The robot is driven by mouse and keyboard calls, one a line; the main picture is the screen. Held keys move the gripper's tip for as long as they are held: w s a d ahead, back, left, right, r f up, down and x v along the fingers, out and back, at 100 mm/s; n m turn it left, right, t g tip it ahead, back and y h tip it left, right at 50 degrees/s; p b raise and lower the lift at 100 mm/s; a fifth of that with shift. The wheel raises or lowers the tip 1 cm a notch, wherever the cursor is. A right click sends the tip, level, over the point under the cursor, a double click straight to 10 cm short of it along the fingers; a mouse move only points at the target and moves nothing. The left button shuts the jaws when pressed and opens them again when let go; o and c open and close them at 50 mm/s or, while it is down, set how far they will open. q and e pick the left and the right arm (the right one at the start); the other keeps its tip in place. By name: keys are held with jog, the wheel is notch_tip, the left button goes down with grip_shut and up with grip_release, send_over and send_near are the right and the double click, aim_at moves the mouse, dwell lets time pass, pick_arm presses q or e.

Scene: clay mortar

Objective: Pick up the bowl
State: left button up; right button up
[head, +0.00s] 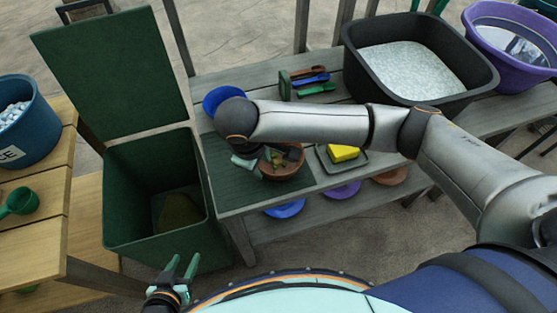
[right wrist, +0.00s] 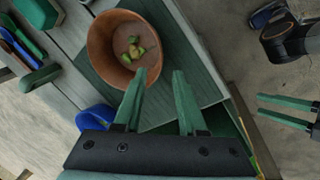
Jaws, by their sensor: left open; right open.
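A brown clay-coloured bowl (head: 282,174) stands upright on a dark green mat on the grey table. The right wrist view shows the bowl (right wrist: 101,45) from above, with several yellow-green pieces on brown contents. My right gripper (head: 248,163) is at the bowl's left side, partly hidden by its own wrist in the head view. In the right wrist view its green fingers (right wrist: 160,76) are apart, with nothing between them; one fingertip overlaps the bowl's rim, but contact is unclear. My left gripper (head: 182,266) is open and empty, low in front of the green bin.
A green bin (head: 140,238) with its lid up stands left of the table. A blue bowl (head: 213,98) is behind my right wrist. A tray with a yellow sponge (head: 343,153) is right of the brown bowl. A black tub (head: 470,88) and purple tub (head: 490,38) stand farther back.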

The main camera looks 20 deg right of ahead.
aim_at(267, 173)
jog(key=shift+d+b+x, duration=0.15)
jog(key=shift+b+x, duration=0.05)
jog(key=shift+x, duration=1.3)
jog(key=shift+d+b+x, duration=0.15)
jog(key=shift+b+x, duration=0.05)
jog(key=shift+x, duration=1.3)
jog(key=shift+s, duration=0.15)
grip_shut()
